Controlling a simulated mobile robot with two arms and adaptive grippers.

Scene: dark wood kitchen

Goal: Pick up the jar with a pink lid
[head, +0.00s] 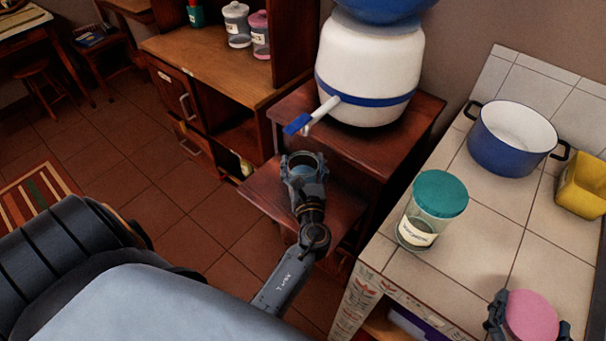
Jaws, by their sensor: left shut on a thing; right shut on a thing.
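A jar with a pink lid (531,314) is at the bottom right, at the tiled counter's near part. My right gripper (528,325) has a finger on either side of it and is shut on it. The jar's body is hidden below the lid and frame edge, so I cannot tell whether it touches the counter. My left gripper (304,168) is shut around a small bluish round thing (303,172), mostly hidden by the fingers, below the dispenser's spout. Another jar with a pink lid (260,36) stands on the wooden cabinet at the back.
A teal-lidded jar (436,206) and a blue pot (513,138) stand on the tiled counter (470,265), with a yellow container (583,186) at the right. A white water dispenser (366,70) stands on a wooden stand. A grey-lidded jar (237,24) is on the cabinet.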

